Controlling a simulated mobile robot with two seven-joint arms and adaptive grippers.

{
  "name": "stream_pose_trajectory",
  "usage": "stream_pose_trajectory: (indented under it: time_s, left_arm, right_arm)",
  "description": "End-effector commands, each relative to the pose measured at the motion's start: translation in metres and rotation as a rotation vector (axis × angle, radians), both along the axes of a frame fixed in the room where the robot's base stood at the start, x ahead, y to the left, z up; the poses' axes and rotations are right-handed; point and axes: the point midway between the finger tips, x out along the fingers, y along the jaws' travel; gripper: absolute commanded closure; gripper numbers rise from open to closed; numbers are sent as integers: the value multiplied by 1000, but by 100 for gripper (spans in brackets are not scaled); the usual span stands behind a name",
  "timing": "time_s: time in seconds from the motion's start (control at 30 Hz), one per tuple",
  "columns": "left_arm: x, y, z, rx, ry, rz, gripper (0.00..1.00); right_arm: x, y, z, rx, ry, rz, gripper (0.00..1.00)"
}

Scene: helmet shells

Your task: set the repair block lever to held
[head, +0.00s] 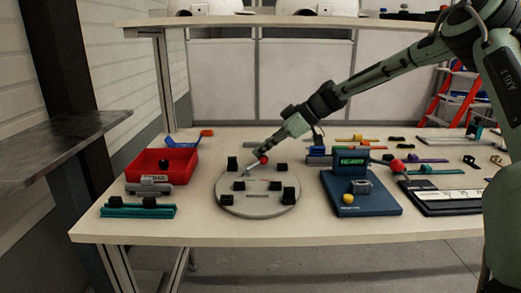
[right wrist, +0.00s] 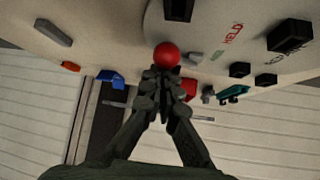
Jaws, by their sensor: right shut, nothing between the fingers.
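The repair block appears to be the round grey plate (head: 258,211) carrying several black blocks, at the front middle of the table in the head view. A red ball knob (head: 263,159) sits at its back edge, with a thin pale rod below it; this looks like the lever. The knob shows in the right wrist view (right wrist: 166,55), just beyond my fingertips. There the plate has a red "HELD" mark (right wrist: 233,34) to the knob's right. My right gripper (head: 268,153) is shut and empty, close to the knob; I cannot tell whether they touch. My left gripper is not in view.
A red bin (head: 161,174) and a teal rail (head: 138,211) lie left of the plate. A blue board (head: 361,207) with an upright panel stands to its right. Tools lie farther back and right. The table's front strip is clear.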

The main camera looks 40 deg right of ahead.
Motion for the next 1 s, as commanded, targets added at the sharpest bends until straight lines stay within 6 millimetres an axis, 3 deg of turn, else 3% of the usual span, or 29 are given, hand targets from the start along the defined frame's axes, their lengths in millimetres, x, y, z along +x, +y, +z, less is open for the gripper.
stream_pose_trajectory:
  time_s: [1.0]
  left_arm:
    - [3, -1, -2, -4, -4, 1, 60]
  right_arm:
    - [-3, -1, -3, -2, 6, 0, 100]
